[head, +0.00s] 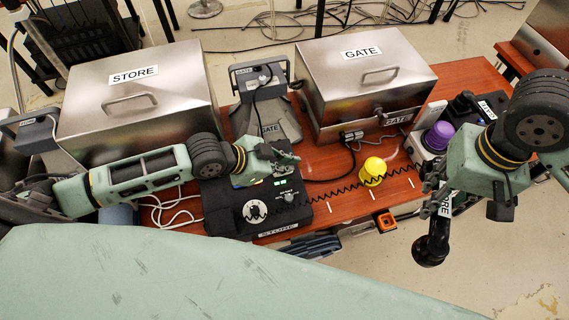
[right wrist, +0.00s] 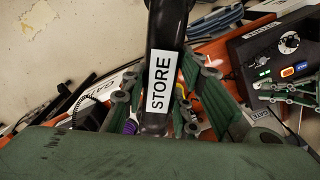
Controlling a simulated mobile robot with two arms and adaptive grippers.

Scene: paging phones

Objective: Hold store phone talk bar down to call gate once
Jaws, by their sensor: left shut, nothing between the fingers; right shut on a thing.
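The black store phone handset (head: 435,240), with a white STORE label, hangs steeply past the table's front edge in the head view. My right gripper (head: 442,203) is shut around it; in the right wrist view the handset (right wrist: 163,40) runs between the fingers. I cannot make out its talk bar. The black store phone base (head: 225,215) lies on the table with a dial, a lit green light and a STORE label; it also shows in the right wrist view (right wrist: 255,55). My left gripper (head: 286,155) is shut and empty above the base's back edge.
A steel STORE box (head: 180,115) and GATE box (head: 400,80) stand behind, with a grey GATE unit (head: 280,120) between. A yellow beacon (head: 374,169) and purple beacon (head: 440,134) stand to the right. A coiled cord (head: 345,192) crosses the tabletop.

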